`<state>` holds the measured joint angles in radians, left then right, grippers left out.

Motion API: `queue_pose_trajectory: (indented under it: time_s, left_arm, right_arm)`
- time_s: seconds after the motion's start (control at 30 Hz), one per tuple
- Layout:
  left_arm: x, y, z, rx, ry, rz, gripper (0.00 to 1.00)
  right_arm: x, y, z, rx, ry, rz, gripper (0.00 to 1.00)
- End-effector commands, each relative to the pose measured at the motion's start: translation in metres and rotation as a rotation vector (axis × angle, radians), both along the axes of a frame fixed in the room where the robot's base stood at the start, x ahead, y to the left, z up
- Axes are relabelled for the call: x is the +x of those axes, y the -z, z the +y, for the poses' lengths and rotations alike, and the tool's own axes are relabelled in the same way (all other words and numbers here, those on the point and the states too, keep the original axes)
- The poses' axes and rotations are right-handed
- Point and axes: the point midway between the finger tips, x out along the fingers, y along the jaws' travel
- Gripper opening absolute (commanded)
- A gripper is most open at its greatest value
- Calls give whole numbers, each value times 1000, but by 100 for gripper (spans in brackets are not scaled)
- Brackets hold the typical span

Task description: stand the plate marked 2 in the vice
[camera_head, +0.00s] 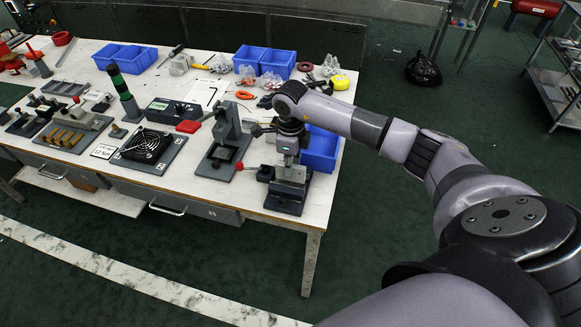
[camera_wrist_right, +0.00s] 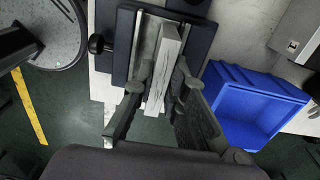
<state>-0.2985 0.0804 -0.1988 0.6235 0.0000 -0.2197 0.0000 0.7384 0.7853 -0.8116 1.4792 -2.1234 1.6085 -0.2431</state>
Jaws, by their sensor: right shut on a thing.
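My right gripper (camera_head: 290,158) is above the vice (camera_head: 287,201) at the table's front right corner. In the right wrist view the fingers (camera_wrist_right: 163,72) are shut on a light grey plate (camera_wrist_right: 162,78), which stands on edge between them. The plate also shows below the gripper in the head view (camera_head: 291,173). Its far end is over or between the dark jaws of the vice (camera_wrist_right: 124,45); I cannot tell how deep it sits. No number shows on the plate's visible faces. My left gripper is out of view.
A blue bin (camera_wrist_right: 243,108) stands close to the right of the vice. A small press with a red handle (camera_head: 222,150) stands to its left. A fan fixture (camera_head: 147,146) and several tools fill the table (camera_head: 250,190). The floor in front is clear.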

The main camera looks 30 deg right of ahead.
Motion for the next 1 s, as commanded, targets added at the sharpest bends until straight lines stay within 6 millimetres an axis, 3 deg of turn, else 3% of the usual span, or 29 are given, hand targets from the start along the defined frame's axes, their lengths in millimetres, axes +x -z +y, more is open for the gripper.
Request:
queue_pose_trajectory:
  time_s: [0.1,0.43,0.47,0.73,1.0]
  left_arm:
    - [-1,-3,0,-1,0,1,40]
    - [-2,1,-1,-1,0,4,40]
    - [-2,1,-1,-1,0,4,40]
    - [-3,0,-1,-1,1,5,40]
    - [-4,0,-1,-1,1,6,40]
  right_arm:
    - [0,14,0,0,0,1,0]
    - [0,19,0,0,-1,-1,0]
    - [0,19,0,-1,-1,-1,14]
    - [0,18,0,-1,-1,-1,32]
    - [0,18,0,-1,-1,-1,33]
